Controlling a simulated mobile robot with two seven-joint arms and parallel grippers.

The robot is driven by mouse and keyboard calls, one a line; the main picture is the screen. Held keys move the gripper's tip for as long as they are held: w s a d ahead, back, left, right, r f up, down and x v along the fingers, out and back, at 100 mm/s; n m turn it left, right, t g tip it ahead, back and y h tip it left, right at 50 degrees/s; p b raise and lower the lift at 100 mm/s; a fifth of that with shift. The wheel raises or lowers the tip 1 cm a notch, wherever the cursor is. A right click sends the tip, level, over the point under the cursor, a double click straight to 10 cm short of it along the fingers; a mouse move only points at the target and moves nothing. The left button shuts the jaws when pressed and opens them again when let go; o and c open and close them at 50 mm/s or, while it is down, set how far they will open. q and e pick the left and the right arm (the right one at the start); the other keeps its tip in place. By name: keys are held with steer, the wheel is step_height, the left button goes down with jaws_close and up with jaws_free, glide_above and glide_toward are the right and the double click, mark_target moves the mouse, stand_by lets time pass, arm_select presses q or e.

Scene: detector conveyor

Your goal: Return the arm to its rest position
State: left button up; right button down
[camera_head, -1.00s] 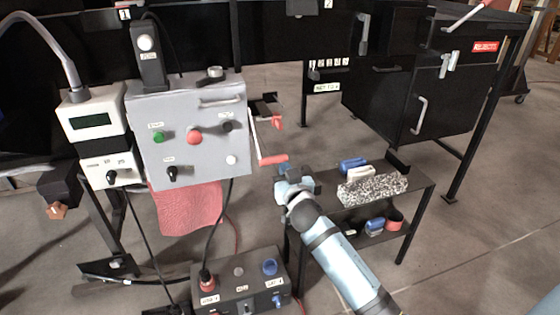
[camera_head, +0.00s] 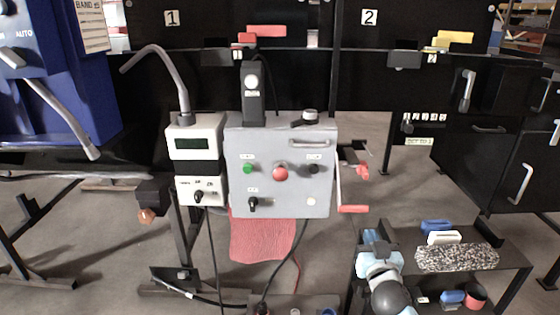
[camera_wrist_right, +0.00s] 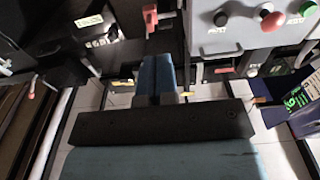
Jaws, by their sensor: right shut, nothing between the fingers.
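My right arm comes up from the bottom of the head view at right of centre. Its gripper (camera_head: 372,240) is below the red crank handle (camera_head: 354,209) of the grey control box and beside the left end of the low shelf. In the right wrist view the two blue fingers (camera_wrist_right: 155,75) lie together with nothing between them. Part of the grey box (camera_wrist_right: 235,25) shows above and to the right of them there. My left arm and gripper are in neither current view.
The grey box (camera_head: 240,205) carries buttons, knobs and the crank. The low shelf (camera_head: 510,255) holds a speckled block (camera_head: 457,257), a white piece (camera_head: 444,238) and a blue piece (camera_head: 436,226). A blue machine (camera_head: 50,100) stands at far left. Open floor shows lower left.

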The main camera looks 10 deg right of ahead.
steer(key=s+a+n+g+y, duration=0.2)
steer(key=s+a+n+y, duration=0.3)
steer(key=s+a+y, duration=1.05)
arm_select(q)
steer(key=s+a+r+g+y+p, duration=0.4)
steer(key=r+p, duration=0.5)
steer(key=p, duration=2.6)
steer(key=a+g, duration=0.1)
steer(key=a, duration=0.1)
steer(key=shift+s+a, duration=0.2)
steer(key=shift+a, duration=0.1)
arm_select(e)
steer(key=s+d+r+g+h, duration=0.1)
steer(key=s+r+g+h, duration=0.4)
steer(key=s+r+h, duration=0.3)
steer(key=shift+s+r+n, duration=0.3)
steer(key=shift+s+r, duration=0.5)
steer(key=shift+s, duration=0.25)
